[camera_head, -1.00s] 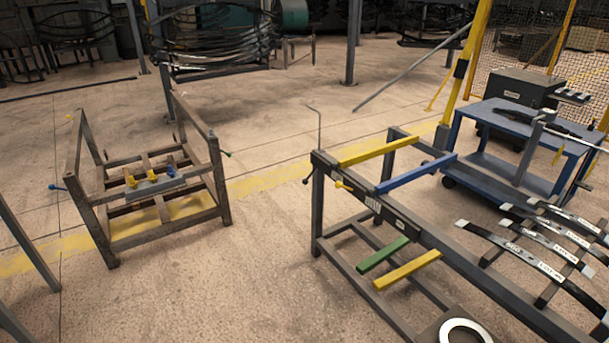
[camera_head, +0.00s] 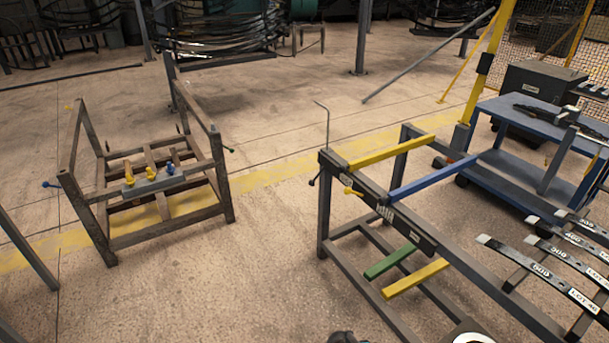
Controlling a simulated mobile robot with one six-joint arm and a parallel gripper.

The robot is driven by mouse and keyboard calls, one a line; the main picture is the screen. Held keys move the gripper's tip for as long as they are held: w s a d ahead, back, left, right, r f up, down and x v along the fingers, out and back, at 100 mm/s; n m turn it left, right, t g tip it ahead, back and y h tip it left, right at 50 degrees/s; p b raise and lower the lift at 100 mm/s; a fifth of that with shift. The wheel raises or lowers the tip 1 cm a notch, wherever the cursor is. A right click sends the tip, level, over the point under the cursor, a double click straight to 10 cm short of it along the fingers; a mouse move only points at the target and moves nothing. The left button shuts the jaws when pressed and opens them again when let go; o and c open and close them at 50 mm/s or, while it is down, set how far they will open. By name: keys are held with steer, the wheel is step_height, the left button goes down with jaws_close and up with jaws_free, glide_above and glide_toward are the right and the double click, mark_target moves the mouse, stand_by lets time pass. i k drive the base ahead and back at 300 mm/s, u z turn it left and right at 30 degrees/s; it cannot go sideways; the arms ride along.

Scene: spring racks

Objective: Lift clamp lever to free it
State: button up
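Several small levers show, and I cannot tell which one is the clamp lever. On the right rack's dark front bar (camera_head: 392,212), a yellow-knobbed lever (camera_head: 352,192) sticks out, with a black-knobbed lever (camera_head: 313,182) to its left. On the left rack, a blue-knobbed lever (camera_head: 47,184) juts from the left side. Two yellow clamps (camera_head: 129,181) and a blue one stand on its grey plate (camera_head: 152,185). A small dark shape (camera_head: 345,338) at the bottom edge may be part of my arm. No gripper fingers show.
The left rack (camera_head: 226,187) and right rack (camera_head: 323,215) stand apart, with open concrete floor (camera_head: 265,260) between them. Yellow, blue and green bars cross the right rack. Labelled spring leaves (camera_head: 540,268) lie at right. A blue cart (camera_head: 525,165) stands behind.

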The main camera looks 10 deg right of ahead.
mark_target(311, 183)
steer(key=u, duration=0.5)
steer(key=i, duration=0.75)
steer(key=u, duration=0.65)
steer(key=i, duration=0.45)
steer(key=u, duration=0.2)
